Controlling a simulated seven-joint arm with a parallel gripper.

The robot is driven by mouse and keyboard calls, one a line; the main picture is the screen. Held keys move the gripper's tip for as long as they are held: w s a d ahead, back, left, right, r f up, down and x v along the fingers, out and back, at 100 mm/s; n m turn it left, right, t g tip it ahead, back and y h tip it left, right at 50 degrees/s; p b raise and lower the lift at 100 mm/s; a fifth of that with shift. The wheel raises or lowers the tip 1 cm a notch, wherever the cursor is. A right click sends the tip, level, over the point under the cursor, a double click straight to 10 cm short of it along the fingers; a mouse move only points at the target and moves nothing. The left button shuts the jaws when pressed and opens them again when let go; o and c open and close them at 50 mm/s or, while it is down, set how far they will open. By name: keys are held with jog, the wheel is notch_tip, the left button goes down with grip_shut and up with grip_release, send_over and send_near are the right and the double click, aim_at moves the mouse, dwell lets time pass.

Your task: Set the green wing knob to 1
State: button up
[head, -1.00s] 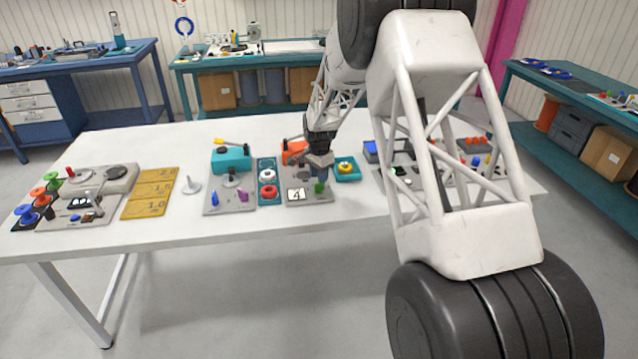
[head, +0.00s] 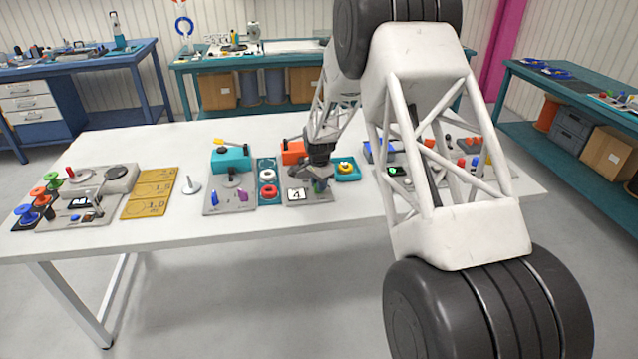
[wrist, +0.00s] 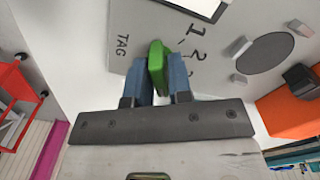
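The green wing knob (wrist: 157,57) stands on a grey panel (wrist: 122,22) marked TAG, with the printed numbers 1, 2 and 3 beside it. My gripper (wrist: 158,75) has its two blue fingers on either side of the knob's wing. They look closed against it, with little or no gap. In the head view my gripper (head: 319,184) is down at the right part of the panel and mostly hides the knob.
An orange block (head: 293,152) stands behind the panel. A teal base with a yellow knob (head: 346,167) is close on the right. A teal strip with white and red rings (head: 268,174) is on the left. The front table edge is clear.

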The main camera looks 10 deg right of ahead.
grip_shut()
jog(key=shift+n, duration=0.3)
jog(key=n, duration=1.1)
jog(key=shift+n, duration=0.3)
